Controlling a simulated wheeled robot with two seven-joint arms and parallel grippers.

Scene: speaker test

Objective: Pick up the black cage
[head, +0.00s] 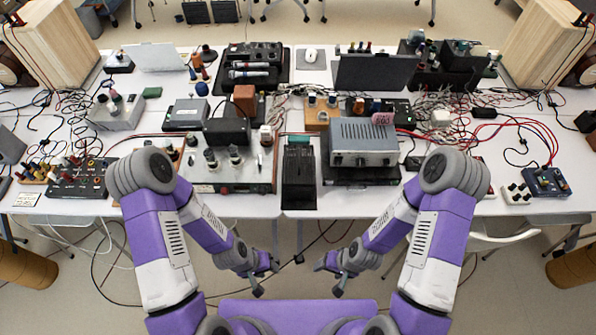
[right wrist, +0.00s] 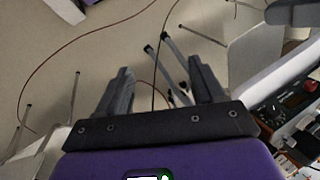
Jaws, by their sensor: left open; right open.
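I cannot tell for sure which thing is the black cage. A long black box-like object (head: 299,178) lies at the table's near edge, in the middle. A dark block (head: 227,131) sits on the silver amplifier to its left. My left gripper (head: 266,278) is open and empty, in front of the table's near edge. My right gripper (head: 329,278) is also open and empty there, to the right of the left one. In the right wrist view, the right gripper (right wrist: 160,78) has its fingers apart, with only floor and chair legs beyond. Both grippers are apart from everything on the table.
The white table (head: 250,206) is crowded with electronics and loose cables. The silver amplifier (head: 258,172) and a grey metal unit (head: 363,138) flank the long black object. Wooden speaker boxes (head: 57,42) stand at both far corners. A white chair (head: 490,235) is at the right front.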

